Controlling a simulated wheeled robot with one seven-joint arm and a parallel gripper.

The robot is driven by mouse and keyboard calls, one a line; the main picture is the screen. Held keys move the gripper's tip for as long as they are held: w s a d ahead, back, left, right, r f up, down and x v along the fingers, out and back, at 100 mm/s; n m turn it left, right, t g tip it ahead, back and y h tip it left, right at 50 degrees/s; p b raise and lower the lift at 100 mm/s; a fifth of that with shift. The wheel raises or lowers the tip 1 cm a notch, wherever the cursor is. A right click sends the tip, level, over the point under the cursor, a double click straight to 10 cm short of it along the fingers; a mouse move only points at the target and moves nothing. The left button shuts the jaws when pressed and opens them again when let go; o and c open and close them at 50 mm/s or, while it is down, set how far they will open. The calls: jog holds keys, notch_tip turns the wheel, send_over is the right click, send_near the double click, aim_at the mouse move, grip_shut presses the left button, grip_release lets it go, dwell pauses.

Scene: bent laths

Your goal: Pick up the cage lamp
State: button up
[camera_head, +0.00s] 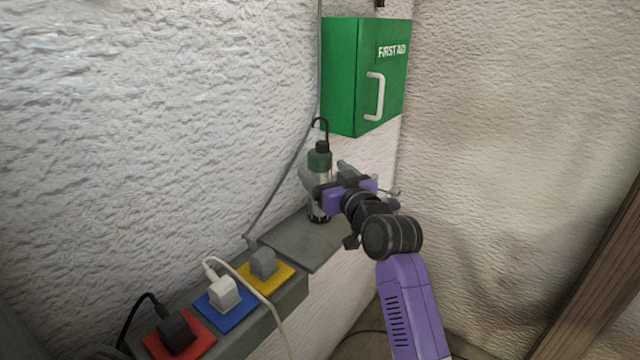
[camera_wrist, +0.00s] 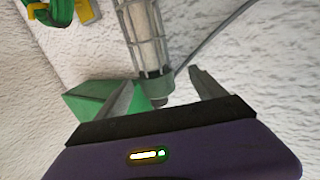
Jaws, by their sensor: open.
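The cage lamp (camera_head: 319,162) stands upright on a grey ledge, close to the rough white wall. It has a dark green cap, a black hook on top and a metal cage body. My gripper (camera_head: 325,175) is open at the lamp's upper body, with a finger showing to either side of it in the head view. In the wrist view the caged tube of the lamp (camera_wrist: 145,35) runs down to a grey-green end, which appears between the open fingers (camera_wrist: 163,92). How deep the lamp sits between them I cannot tell. My gripper hides part of the lamp's right side.
A green first aid box (camera_head: 340,80) hangs on the wall above right. The grey ledge (camera_head: 300,240) holds the lamp. Plugs on red, blue and yellow plates (camera_head: 265,270) sit on a lower ledge. A grey cable (camera_head: 285,175) runs along the wall beside the lamp.

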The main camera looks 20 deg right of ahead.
jog(key=shift+w+a+f+p, duration=0.1)
jog(key=shift+w+p, duration=0.25)
jog(key=shift+w, duration=1.55)
jog(key=shift+w+a+f+p, duration=0.1)
jog(key=shift+w+p, duration=0.25)
jog(key=shift+w, duration=1.5)
grip_shut()
jog(key=shift+d+r, duration=0.1)
jog(key=shift+r, duration=0.1)
